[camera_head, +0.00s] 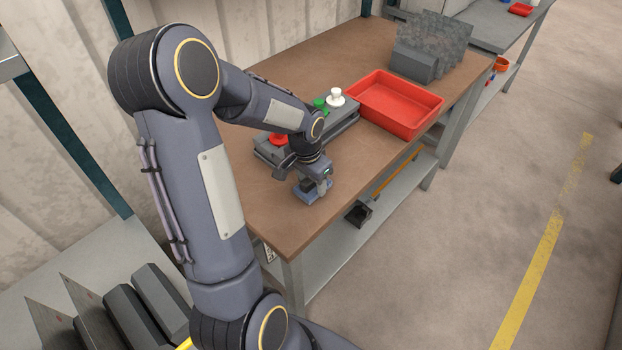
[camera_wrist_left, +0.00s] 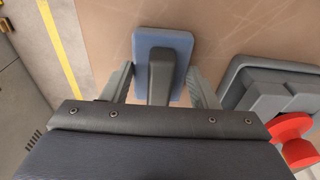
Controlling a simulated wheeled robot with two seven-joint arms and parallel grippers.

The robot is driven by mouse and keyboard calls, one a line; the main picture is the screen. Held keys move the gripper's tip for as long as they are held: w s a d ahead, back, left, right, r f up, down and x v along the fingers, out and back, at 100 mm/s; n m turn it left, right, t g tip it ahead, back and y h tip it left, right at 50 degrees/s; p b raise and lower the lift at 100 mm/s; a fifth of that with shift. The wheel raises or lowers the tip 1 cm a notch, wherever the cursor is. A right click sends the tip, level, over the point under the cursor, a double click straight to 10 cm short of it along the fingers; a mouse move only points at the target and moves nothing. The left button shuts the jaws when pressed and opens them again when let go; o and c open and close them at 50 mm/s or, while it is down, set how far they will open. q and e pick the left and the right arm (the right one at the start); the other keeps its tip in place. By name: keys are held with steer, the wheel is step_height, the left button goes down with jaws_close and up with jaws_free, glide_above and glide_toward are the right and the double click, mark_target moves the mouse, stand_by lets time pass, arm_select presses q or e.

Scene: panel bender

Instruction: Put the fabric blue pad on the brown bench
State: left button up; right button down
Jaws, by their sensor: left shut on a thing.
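The fabric blue pad (camera_head: 309,197) is a small blue block with a grey grip on top. It is at the near part of the brown bench (camera_head: 352,182), on its top or just above it; I cannot tell which. In the left wrist view the pad (camera_wrist_left: 142,45) lies between the fingers. My left gripper (camera_head: 318,184) is shut on the pad's grey grip, pointing down; it also shows in the left wrist view (camera_wrist_left: 161,88). My right gripper is not in view.
A grey control box (camera_head: 343,131) with red, green and white knobs stands beside the pad. A red tray (camera_head: 428,121) and grey metal parts (camera_head: 415,64) stand farther back on the bench. Bare bench top lies toward the front edge.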

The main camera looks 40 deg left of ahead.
mark_target(307, 181)
arm_select(q)
steer(key=shift+f, duration=0.15)
steer(key=o, duration=1)
step_height(307, 181, up, 12)
steer(key=s, duration=0.1)
steer(key=s+d+n+t+h, duration=0.1)
steer(key=s+d, duration=0.3)
steer(key=s, duration=0.1)
steer(key=s+d+r+n+t+h, duration=0.1)
steer(key=s+d, duration=0.4)
steer(key=s, duration=0.1)
steer(key=s+d+t+h, duration=0.1)
steer(key=s+d+t, duration=0.1)
steer(key=s+d, duration=0.3)
steer(key=shift+s+d+r+n+h, duration=0.25)
steer(key=shift+s+n+h, duration=0.05)
steer(key=shift+n+h, duration=0.1)
